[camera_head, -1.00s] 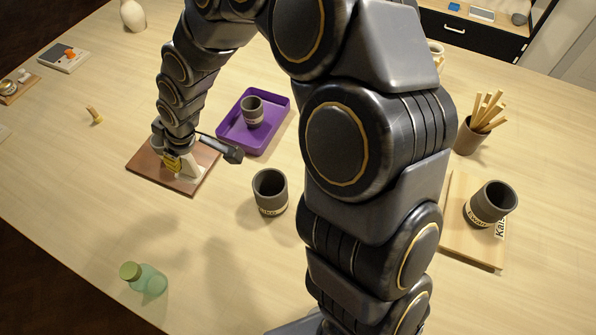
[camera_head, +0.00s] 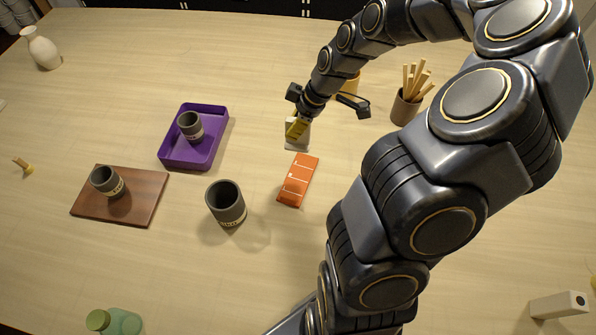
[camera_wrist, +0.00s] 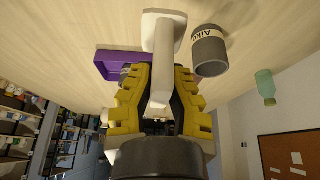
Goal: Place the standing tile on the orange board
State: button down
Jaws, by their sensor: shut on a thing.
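My gripper (camera_head: 297,128) has yellow fingers shut on the white standing tile (camera_head: 296,144), just beyond the far end of the orange board. In the wrist view my gripper (camera_wrist: 160,100) holds the tile (camera_wrist: 164,30) between its fingers, with the tile's wide foot pointing away from the jaws. I cannot tell how high the foot is above the table. The orange board (camera_head: 297,181) lies flat near the middle of the table, with pale lines across it and nothing on it. It cannot be made out in the wrist view.
A dark cup (camera_head: 226,204) stands left of the orange board. A purple tray (camera_head: 177,158) and a brown board (camera_head: 142,208), each with a cup, are farther left. A pot of sticks (camera_head: 406,106) is right of my gripper. A green bottle (camera_head: 115,321) is front left.

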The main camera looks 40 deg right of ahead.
aim_at(296, 142)
notch_tip(296, 142, down, 5)
jog(key=shift+r, duration=0.1)
jog(key=shift+f, duration=4.35)
jog(key=c, duration=1.2)
grip_release()
jog(key=shift+f, duration=0.15)
jog(key=shift+o, duration=0.2)
